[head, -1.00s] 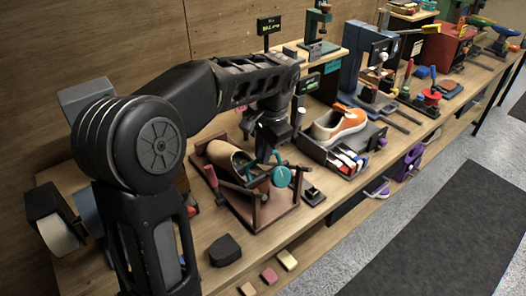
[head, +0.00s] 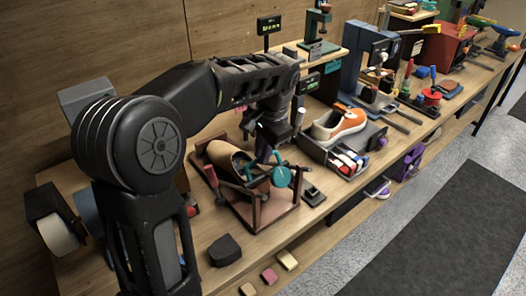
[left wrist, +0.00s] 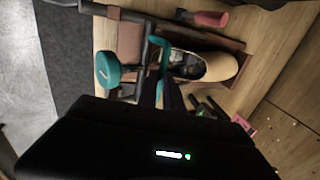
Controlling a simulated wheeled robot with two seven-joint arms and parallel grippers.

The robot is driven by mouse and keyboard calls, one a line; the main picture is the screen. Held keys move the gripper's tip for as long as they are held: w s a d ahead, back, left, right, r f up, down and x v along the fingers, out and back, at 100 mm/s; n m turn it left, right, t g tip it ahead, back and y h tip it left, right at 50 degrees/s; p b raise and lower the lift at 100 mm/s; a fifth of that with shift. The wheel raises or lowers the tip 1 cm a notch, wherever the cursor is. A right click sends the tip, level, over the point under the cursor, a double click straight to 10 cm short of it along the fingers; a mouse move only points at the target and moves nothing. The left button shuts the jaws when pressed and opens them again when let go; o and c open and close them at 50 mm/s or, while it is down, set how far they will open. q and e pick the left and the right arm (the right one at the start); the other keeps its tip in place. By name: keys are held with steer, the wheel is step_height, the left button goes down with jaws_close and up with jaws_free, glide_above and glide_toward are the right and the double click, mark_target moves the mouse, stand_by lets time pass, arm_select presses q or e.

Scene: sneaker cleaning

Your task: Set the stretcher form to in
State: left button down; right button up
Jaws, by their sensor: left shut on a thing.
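The stretcher (head: 275,217) is a brown wooden stand with a tan, shoe-shaped piece (head: 222,158) lying in it. Whether that piece is a form or a shoe over one, I cannot tell; its dark opening shows in the left wrist view (left wrist: 188,65). A round teal knob (head: 282,177) sits at its near end, also in the left wrist view (left wrist: 107,70). Beside it is a teal handle (left wrist: 160,52). My left gripper (head: 266,157) points down over the stretcher, shut on the teal handle; its fingers partly hide the contact. My right gripper is not in view.
An orange and white sneaker (head: 338,123) rests on a dark unit to the right. A small black block (head: 313,195) is close to the stretcher's right side. A dark rounded block (head: 225,250) and small coloured blocks lie near the front edge. Several tools crowd the bench's far end.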

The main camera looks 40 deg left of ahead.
arm_select(q)
steer(key=a+f, duration=0.1)
steer(key=w+a, duration=0.1)
steer(key=a, duration=0.1)
steer(key=shift+f, duration=0.4)
steer(key=shift+s+d, duration=0.1)
steer(key=shift+d, duration=0.05)
steer(key=c, duration=1.5)
jaws_free()
steer(key=v, duration=0.7)
steer(key=shift+r+b, duration=0.35)
steer(key=shift+b, duration=0.1)
